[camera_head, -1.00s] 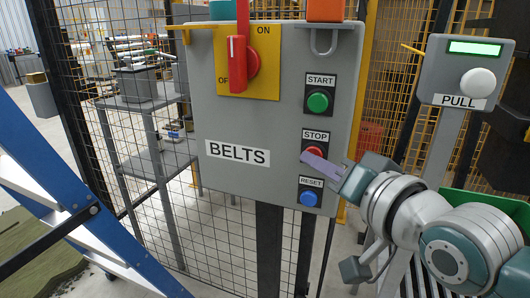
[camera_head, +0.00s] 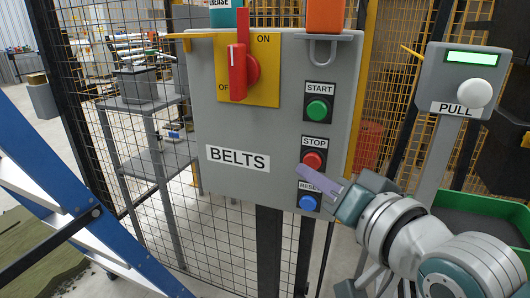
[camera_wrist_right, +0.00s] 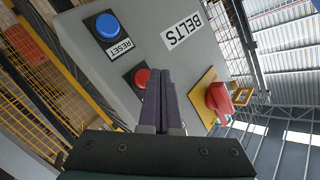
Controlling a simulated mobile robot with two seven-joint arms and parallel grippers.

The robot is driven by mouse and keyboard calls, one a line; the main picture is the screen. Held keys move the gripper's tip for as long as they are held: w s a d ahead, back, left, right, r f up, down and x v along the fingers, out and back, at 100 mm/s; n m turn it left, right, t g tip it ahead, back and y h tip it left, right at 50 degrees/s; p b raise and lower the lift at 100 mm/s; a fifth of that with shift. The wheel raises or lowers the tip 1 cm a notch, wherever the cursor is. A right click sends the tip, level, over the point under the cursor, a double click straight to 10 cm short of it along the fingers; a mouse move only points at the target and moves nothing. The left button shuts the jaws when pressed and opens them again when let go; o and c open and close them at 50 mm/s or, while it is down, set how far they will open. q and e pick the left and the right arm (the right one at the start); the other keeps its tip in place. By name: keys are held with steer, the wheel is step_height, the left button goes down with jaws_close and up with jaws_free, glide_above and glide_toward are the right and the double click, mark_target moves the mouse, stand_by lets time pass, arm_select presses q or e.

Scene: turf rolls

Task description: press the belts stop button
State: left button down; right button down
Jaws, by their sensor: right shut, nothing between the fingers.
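The red stop button (camera_head: 313,159) sits under its STOP label on the grey BELTS box (camera_head: 230,130), between the green start button (camera_head: 317,109) and the blue reset button (camera_head: 308,202). My right gripper (camera_head: 300,171) is shut and empty. In the head view its fingertips lie just below and left of the stop button, across the top of the RESET label. The wrist view shows the closed fingers (camera_wrist_right: 160,75) beside the red stop button (camera_wrist_right: 142,77), partly covering its plate; I cannot tell the exact gap to the box. My left gripper is not in view.
A red switch lever (camera_head: 238,72) on a yellow plate is at the box's upper left. A post with a white PULL knob (camera_head: 475,93) stands at right. Mesh fencing (camera_head: 230,235) runs behind the box, and a blue ladder (camera_head: 60,185) is at left.

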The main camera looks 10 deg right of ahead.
steer(key=s, duration=0.1)
steer(key=s+a+p, duration=0.2)
steer(key=shift+s+a, duration=0.25)
steer(key=shift+s, duration=0.1)
stand_by(0.4)
steer(key=s+d+r+n+g+h+p, duration=0.1)
steer(key=s+d+r+n+g+p, duration=0.2)
steer(key=s, duration=0.5)
steer(key=s+d+r+n+g+h+p, duration=0.1)
steer(key=s+n+g+p, duration=0.1)
steer(key=s+g+p, duration=0.4)
steer(key=s+d+r+n+g+h+p, duration=0.1)
steer(key=s+r+n+g, duration=0.15)
steer(key=s, duration=0.65)
step_height(320, 180, up, 37)
steer(key=p, duration=3.8)
steer(key=shift+s+d+g, duration=0.25)
steer(key=shift+s+g, duration=0.1)
steer(key=shift+g, duration=0.1)
